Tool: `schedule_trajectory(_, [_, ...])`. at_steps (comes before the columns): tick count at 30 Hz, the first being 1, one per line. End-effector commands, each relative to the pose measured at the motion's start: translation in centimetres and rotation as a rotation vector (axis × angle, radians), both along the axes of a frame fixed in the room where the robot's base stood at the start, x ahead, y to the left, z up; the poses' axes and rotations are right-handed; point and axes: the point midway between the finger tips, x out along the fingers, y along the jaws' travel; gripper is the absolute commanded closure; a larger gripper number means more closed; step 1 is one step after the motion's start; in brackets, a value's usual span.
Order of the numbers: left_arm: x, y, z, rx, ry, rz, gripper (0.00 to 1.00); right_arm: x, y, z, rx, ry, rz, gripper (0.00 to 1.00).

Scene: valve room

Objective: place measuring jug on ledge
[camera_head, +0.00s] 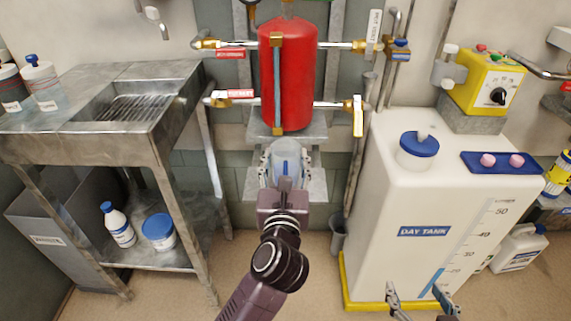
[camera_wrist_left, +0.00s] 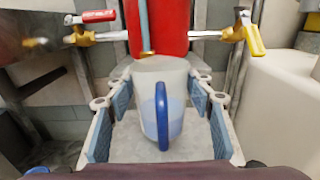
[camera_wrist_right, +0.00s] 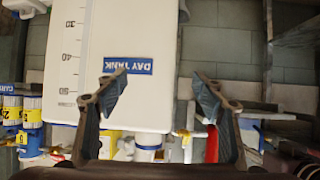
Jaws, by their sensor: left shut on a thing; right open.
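The measuring jug (camera_head: 286,152) is clear and pale with a blue handle, upright below the red vessel. In the left wrist view the jug (camera_wrist_left: 146,90) stands between the finger pads, its blue handle toward me. My left gripper (camera_head: 283,165) is shut on it; it also shows in the left wrist view (camera_wrist_left: 160,112). The grey ledge (camera_head: 316,187) lies under the jug, and its surface (camera_wrist_left: 190,148) shows around the jug's base. I cannot tell whether the base touches it. My right gripper (camera_head: 424,297) is open and empty in front of the day tank; its fingers show in the right wrist view (camera_wrist_right: 160,95).
The white day tank (camera_head: 390,205) stands to the right. A metal sink bench (camera_head: 90,150) with bottles stands to the left. Bare floor lies between.

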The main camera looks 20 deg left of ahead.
Motion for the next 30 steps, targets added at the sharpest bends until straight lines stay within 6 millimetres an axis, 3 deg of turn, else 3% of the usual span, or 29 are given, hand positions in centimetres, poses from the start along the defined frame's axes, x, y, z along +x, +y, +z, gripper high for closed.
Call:
schedule_trajectory(5, [0.0,0.0,-0.4,0.001,-0.002,-0.001,0.8,0.7,0.4,1.1,0.013,-0.054,0.004,0.37])
schedule_trajectory(19, [0.0,0.0,-0.7,0.0,-0.001,0.0,0.8,1.0,0.5,1.5,0.019,-0.079,0.005,0.37])
schedule_trajectory(20, [0.0,0.0,-0.8,0.0,0.0,0.0,0.51,1.1,0.5,1.6,0.02,-0.083,0.006,0.37])
schedule_trajectory(21, [0.0,0.0,-0.7,0.0,0.0,0.0,0.46,1.1,0.5,1.7,0.02,-0.084,0.006,0.37])
schedule_trajectory(24, [0.0,0.0,-0.7,0.0,0.0,0.0,0.35,1.1,0.5,1.7,0.02,-0.084,0.006,0.37])
schedule_trajectory(30, [0.0,0.0,-0.7,0.0,0.0,0.0,0.34,1.1,0.5,1.6,0.02,-0.083,0.006,0.37])
